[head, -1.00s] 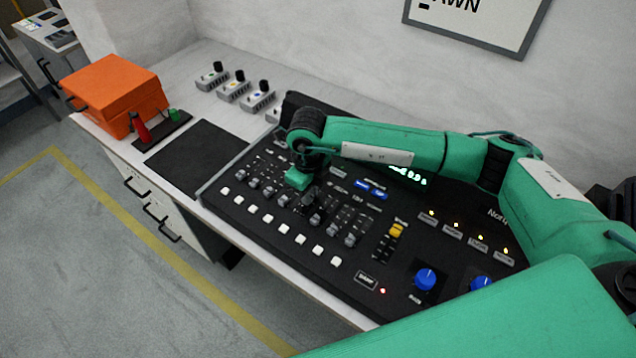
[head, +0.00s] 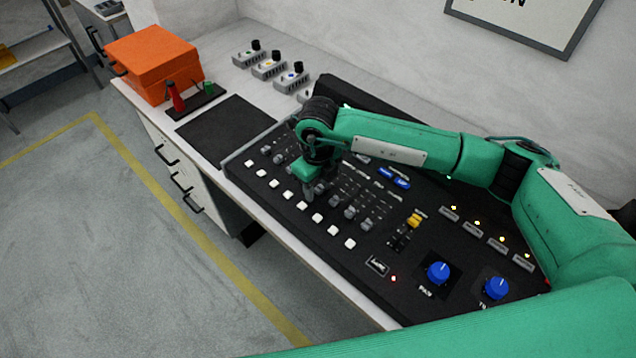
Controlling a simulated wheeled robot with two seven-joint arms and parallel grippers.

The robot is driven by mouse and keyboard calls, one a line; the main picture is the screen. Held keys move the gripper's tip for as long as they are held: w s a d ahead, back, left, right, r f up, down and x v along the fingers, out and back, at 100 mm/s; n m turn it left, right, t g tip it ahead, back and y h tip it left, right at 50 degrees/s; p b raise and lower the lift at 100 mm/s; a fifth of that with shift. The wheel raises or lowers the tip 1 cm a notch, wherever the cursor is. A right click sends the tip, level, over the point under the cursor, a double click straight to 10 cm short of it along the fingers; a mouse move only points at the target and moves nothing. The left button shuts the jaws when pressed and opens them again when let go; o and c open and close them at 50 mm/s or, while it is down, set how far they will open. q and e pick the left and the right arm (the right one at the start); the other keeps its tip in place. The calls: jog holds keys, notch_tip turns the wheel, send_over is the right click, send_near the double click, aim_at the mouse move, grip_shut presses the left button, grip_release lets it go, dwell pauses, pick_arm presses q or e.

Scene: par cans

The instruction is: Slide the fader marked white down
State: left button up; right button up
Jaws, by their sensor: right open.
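The black lighting console (head: 345,262) lies on the bench, with a row of grey fader knobs across its middle and white square buttons (head: 317,217) along its front. My right gripper (head: 309,190) points down over the left-middle faders, close to a grey fader knob, and is open. Its wrist and fingers hide several faders and their labels. I cannot read which fader is marked white, and I cannot tell whether the fingers touch a knob. A grey fader knob (head: 351,212) shows just right of the gripper. My left gripper is not in view.
A yellow-knobbed fader (head: 413,220) and blue dials (head: 438,272) are on the console's right part. An orange case (head: 152,62), a red-handled tool (head: 176,97), a black mat (head: 226,131) and small boxes with knobs (head: 291,78) stand to the left and behind.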

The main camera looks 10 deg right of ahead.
aim_at(317, 189)
jog(key=shift+r, duration=0.1)
jog(key=shift+w+r, duration=0.1)
jog(key=shift+r, duration=0.2)
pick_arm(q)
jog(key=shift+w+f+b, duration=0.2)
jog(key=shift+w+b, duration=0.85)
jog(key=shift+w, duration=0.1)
pick_arm(e)
notch_tip(317, 189, up, 13)
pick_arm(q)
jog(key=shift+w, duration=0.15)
